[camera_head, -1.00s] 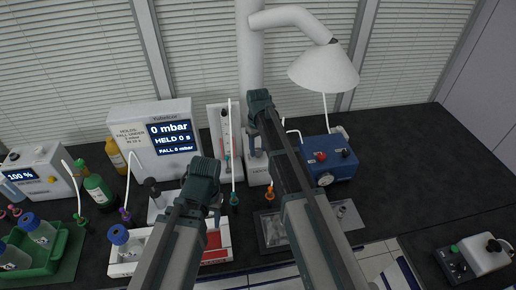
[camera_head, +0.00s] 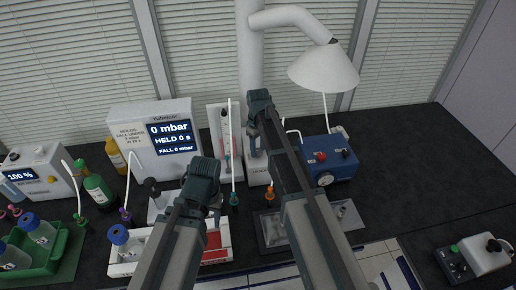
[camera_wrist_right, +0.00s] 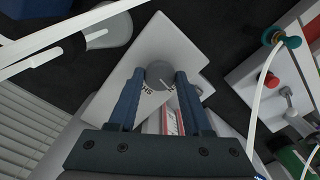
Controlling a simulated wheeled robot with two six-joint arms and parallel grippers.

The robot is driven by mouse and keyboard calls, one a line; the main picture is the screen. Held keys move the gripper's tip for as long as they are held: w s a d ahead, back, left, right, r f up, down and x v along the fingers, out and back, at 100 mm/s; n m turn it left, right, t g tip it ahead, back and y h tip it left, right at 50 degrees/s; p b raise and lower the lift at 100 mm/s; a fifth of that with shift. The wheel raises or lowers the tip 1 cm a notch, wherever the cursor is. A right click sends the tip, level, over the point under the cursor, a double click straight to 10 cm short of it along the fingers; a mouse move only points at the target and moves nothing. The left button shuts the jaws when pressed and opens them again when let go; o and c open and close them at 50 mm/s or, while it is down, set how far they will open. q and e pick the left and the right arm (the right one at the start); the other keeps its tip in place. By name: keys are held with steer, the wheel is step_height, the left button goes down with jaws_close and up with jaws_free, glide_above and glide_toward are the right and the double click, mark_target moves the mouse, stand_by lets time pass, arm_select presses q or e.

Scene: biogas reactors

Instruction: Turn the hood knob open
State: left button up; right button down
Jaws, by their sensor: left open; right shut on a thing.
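The hood knob (camera_wrist_right: 159,75) is a round grey dial with a white pointer line, on a sloped white box (camera_wrist_right: 110,92) with small lettering around it. My right gripper (camera_wrist_right: 159,76) is shut on it, one blue finger on each side. In the head view, that box (camera_head: 260,173) stands below the white hood pipe, and my right arm hides most of the knob. My right gripper (camera_head: 254,142) reaches down to it. My left gripper (camera_head: 214,205) is open and hangs over the bench to the left, apart from the knob.
A pressure display box (camera_head: 150,140) stands left of the knob, with a flow tube stand (camera_head: 222,140) between. A blue pump box (camera_head: 325,160) is close on the right. A white lamp-shaped hood (camera_head: 325,68) hangs above.

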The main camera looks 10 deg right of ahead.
mark_target(258, 151)
steer(key=shift+c, duration=1.7)
jaws_free()
steer(key=shift+r, duration=0.15)
step_height(258, 151, up, 14)
steer(key=p, duration=1.4)
steer(key=shift+f, duration=0.2)
steer(key=s+a+f+m+b, duration=0.1)
steer(key=s+a+f+b, duration=0.1)
steer(key=s+f+b, duration=0.3)
steer(key=s+a+f+m+b, duration=0.1)
steer(key=s+a+f+b, duration=0.2)
steer(key=s, duration=1)
steer(key=s+a+f+m+h+b, duration=0.1)
steer(key=s+a+f+b, duration=0.2)
steer(key=s+f+b, duration=0.4)
steer(key=shift+s+f, duration=0.15)
steer(key=shift+s, duration=0.75)
